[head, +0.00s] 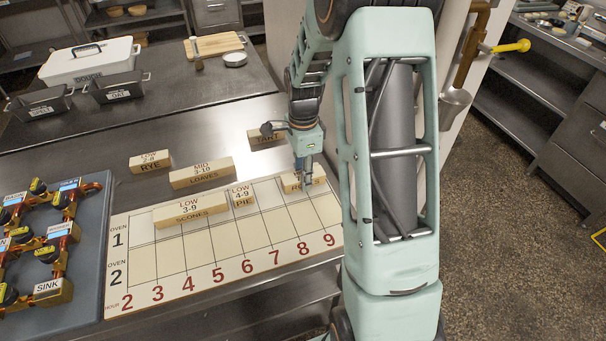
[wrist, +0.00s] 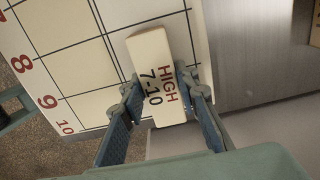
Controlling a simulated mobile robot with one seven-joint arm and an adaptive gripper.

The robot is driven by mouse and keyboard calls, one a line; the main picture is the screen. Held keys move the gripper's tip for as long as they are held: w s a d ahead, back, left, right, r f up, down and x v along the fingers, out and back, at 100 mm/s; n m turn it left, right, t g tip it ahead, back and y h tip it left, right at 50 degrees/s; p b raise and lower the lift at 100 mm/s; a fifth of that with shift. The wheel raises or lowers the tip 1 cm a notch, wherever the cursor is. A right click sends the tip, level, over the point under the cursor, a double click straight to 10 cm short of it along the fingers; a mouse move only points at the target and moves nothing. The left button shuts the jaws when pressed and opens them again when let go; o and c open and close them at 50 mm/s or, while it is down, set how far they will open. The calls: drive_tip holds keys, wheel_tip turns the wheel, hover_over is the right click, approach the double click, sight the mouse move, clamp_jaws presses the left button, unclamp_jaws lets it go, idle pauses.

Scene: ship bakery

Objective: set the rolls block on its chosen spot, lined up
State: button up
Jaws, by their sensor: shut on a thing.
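The rolls block (head: 317,181) is a pale wooden block at the far right end of the planning board (head: 240,283), by the Oven 1 row. My gripper (head: 303,177) is shut on it from above and hides part of its label. In the wrist view the block (wrist: 143,50) shows "HIGH 7-10" on top, with the fingers (wrist: 157,82) on both long sides. Its long side runs about parallel to the long grid lines. Whether its underside touches the board cannot be told.
The scones block (head: 190,216) and pie block (head: 242,196) stand on the board's upper part, left of the rolls block. Rye (head: 150,162), loaves (head: 201,174) and tart (head: 266,138) blocks stand behind the board. A valve panel (head: 85,262) is at left. The lower row is clear.

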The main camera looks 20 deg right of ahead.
drive_tip(key=shift+f, duration=0.2)
drive_tip(key=o, duration=1.2)
drive_tip(key=shift+r, duration=0.1)
wheel_tip(320, 180, up, 12)
drive_tip(key=shift+r, duration=0.2)
